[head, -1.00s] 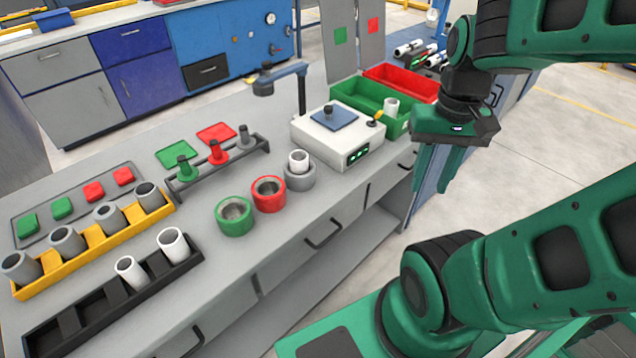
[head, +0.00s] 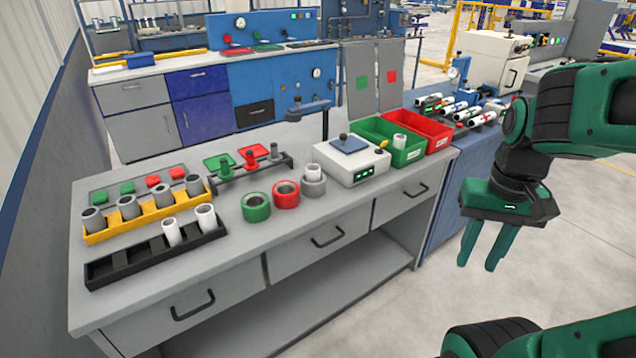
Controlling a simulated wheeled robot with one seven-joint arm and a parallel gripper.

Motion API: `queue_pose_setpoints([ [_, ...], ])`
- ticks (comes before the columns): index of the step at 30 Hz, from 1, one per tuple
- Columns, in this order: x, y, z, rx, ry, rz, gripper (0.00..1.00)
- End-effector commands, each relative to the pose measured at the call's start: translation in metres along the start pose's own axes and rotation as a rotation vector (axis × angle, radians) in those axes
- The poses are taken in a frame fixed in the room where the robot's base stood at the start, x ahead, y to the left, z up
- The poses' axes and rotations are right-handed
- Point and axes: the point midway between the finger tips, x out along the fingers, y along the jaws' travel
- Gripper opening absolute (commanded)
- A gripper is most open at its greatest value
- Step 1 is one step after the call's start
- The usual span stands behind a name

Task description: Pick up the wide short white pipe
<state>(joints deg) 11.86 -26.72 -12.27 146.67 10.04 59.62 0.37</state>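Two white pipes stand upright in the black rack at the front left of the bench: a left one (head: 172,232) and a right one (head: 206,218), which looks somewhat wider. Another white pipe (head: 312,171) stands in the grey ring (head: 313,187), and one more (head: 399,142) is in the green bin. I cannot tell surely which one is the wide short pipe. My gripper (head: 480,268) hangs at the right, fingers down and apart, empty, off the bench's right end and far from the rack.
The black rack (head: 108,270) has empty slots at left. Behind it, a yellow rack (head: 100,236) holds several grey pipes. Green (head: 256,207) and red rings (head: 286,194), a white box device (head: 350,172), a green bin (head: 412,156) and a red bin (head: 436,144) stand along the bench. Floor at right is clear.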

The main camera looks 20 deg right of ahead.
Motion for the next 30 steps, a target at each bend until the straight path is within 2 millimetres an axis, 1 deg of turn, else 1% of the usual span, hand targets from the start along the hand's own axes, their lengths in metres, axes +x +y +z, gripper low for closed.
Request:
queue_pose_setpoints([
  [3, 0.000, 0.000, 0.000, -0.001, 0.000, 0.000, 0.31],
  [4, 0.000, 0.000, 0.000, -0.001, 0.000, 0.000, 0.36],
  [5, 0.000, 0.000, 0.000, -0.001, 0.000, 0.000, 0.43],
  [6, -0.003, 0.004, 0.007, -0.001, 0.007, -0.004, 0.53],
  [7, -0.004, 0.004, 0.008, -0.001, 0.012, -0.007, 0.58],
  [10, 0.001, -0.002, -0.001, 0.002, 0.018, -0.007, 0.58],
  [13, 0.013, -0.014, -0.022, 0.008, 0.023, -0.014, 0.58],
  [17, 0.037, -0.046, -0.052, 0.020, 0.030, -0.056, 0.58],
  [21, 0.068, -0.087, -0.079, 0.053, 0.021, -0.143, 0.58],
  [26, 0.102, -0.138, -0.101, 0.120, -0.013, -0.281, 0.58],
  [30, 0.126, -0.184, -0.114, 0.213, -0.065, -0.429, 0.58],
])
